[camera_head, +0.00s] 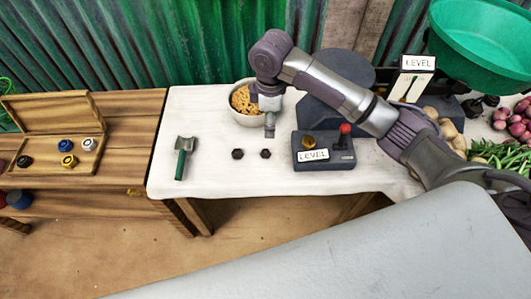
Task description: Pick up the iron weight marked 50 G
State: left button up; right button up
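Two small dark hexagonal weights sit on the white-covered table: a left dark weight (237,154) and a right dark weight (265,154). Their markings are too small to read, so I cannot tell which is the 50 G one. My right arm reaches in from the right. My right gripper (269,130) points down, above and just behind the right dark weight, apparently not touching it. Its fingers look narrow from here, and I cannot tell whether they are open or shut. My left gripper is not in view.
A green-handled scoop (183,158) lies left of the weights. A bowl of yellow food (242,112) stands behind them. The dark balance base (324,162) with a red-topped lever is to the right. A wooden box (75,175) with coloured pieces sits on the left table.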

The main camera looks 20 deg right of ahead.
send_over(267, 152)
jog(key=f, duration=0.8)
jog(key=shift+d, duration=0.35)
jog(key=shift+a+f, duration=0.15)
jog(key=shift+f, duration=1.25)
jog(key=shift+a+f, duration=0.15)
jog(key=shift+f, duration=1.2)
grip_shut()
